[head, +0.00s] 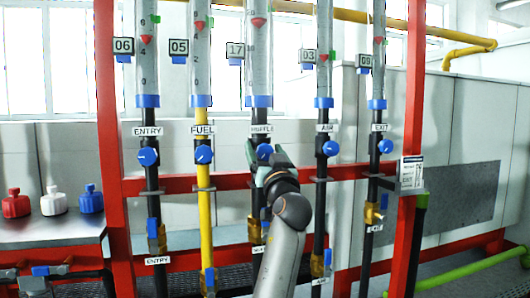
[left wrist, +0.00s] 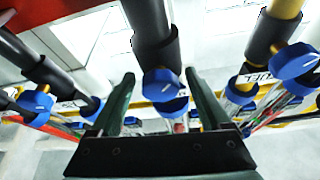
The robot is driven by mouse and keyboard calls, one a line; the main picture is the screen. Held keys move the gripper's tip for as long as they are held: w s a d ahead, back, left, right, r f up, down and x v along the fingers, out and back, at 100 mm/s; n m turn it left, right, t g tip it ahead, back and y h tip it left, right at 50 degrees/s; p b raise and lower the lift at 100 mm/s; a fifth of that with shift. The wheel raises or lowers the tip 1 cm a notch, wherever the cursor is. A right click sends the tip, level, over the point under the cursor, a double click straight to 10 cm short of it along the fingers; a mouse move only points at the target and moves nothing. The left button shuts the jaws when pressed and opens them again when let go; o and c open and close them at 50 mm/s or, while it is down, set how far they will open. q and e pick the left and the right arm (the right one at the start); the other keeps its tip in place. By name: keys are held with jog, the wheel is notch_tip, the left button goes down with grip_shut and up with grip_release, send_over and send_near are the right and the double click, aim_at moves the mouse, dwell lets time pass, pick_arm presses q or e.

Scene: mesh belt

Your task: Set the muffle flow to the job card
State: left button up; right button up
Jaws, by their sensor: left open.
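The muffle flow tube (head: 259,60) stands in the middle of the rack, with a red float near the top of the view and a tag reading 17 (head: 235,50). Below its label, partly covered, is the blue muffle knob (head: 264,151). My left gripper (head: 266,158) is in front of this knob, fingers open to either side. In the left wrist view the blue knob (left wrist: 162,84) sits between the two green fingers, with gaps visible on both sides. The job card (head: 412,172) hangs on the right red post; its text is too small to read. My right gripper is not in view.
Neighbouring knobs are the fuel knob (head: 203,154) and the air knob (head: 330,148), with entry and exit tubes further out. Red rack posts (head: 108,130) and crossbars frame the tubes. Red, white and blue bottles (head: 53,201) stand on a bench at left.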

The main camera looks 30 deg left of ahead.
pick_arm(q)
jog(key=shift+s+d, duration=0.1)
jog(key=shift+s+d+f, duration=0.15)
jog(key=shift+d, duration=0.05)
jog(key=v, duration=1.1)
jog(key=shift+s+d+f+b, duration=0.15)
jog(key=shift+s+b, duration=0.15)
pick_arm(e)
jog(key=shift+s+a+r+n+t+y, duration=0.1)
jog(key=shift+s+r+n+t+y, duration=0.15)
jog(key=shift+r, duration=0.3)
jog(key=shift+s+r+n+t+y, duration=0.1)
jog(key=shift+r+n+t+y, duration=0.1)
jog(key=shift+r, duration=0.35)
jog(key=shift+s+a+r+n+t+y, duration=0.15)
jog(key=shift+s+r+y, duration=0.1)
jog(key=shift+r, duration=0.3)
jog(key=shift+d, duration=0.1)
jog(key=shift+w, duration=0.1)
